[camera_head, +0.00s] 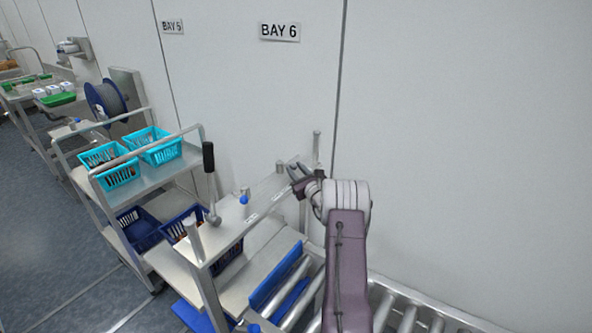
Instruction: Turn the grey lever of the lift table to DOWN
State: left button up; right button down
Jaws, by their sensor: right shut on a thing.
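My right gripper (297,176) is at the far right end of a pale rail of the lift table (262,205), with its arm coming up from the bottom. It is shut on what appears to be the grey lever, which is mostly hidden by the fingers; I cannot read its setting. Small white labels and a blue knob (243,198) are on the rail, left of the gripper. A separate lever with a black handle (208,158) stands upright further left. My left gripper is not in view.
Two turquoise baskets (162,147) stand on a cart's top shelf, with dark blue baskets (140,226) below. A roller conveyor (408,318) runs along the bottom right. A metal post (316,147) rises just behind the gripper, near the wall. Floor is clear at left.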

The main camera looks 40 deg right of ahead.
jog(key=shift+w+d+r+n+t+y+b, duration=0.1)
jog(key=shift+d+n+t+y+b, duration=0.1)
jog(key=shift+d+n+y+b, duration=0.3)
jog(key=shift+w+d+r+n+t+y+b, duration=0.1)
jog(key=shift+d+n+t+y+b, duration=0.2)
jog(key=shift+y, duration=0.4)
jog(key=shift+w+d+n+g+y+b, duration=0.2)
jog(key=shift+n+y, duration=0.25)
jog(key=shift+y, duration=0.3)
jog(key=shift+w+d+n+y+b, duration=0.1)
jog(key=shift+w+n+y+b, duration=0.1)
jog(key=shift+n+y+b, duration=0.45)
jog(key=shift+w+d+n+g+y+p, duration=0.1)
jog(key=shift+w+n+y, duration=0.15)
jog(key=shift+y, duration=0.65)
jog(key=c, duration=1.1)
grip_release()
jog(key=shift+a, duration=0.2)
jog(key=shift+s+f, duration=0.1)
jog(key=shift+s, duration=0.05)
jog(key=s+d, duration=0.1)
jog(key=s, duration=0.7)
jog(key=shift+s+d+b, duration=0.2)
jog(key=shift+s+b, duration=0.15)
